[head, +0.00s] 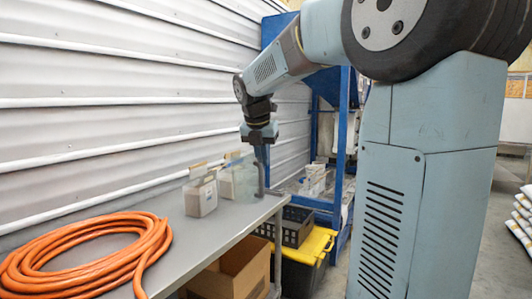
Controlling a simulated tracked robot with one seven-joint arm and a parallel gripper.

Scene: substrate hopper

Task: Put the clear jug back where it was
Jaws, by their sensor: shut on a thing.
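The clear jug (245,180) shows as a faint see-through shape at the far end of the grey bench (185,247). My gripper (261,188) points down at the bench's right edge and is shut on the clear jug at its right side. The jug looks upright. I cannot tell whether its base touches the bench, and its outline is hard to make out against the pale containers behind it.
A pale container (201,197) stands left of the jug, with another (228,182) close behind. A coiled orange hose (85,255) fills the near bench. Below are a cardboard box (235,272), a black crate (297,225) and a yellow-lidded bin (305,247). A blue frame (343,150) rises beyond.

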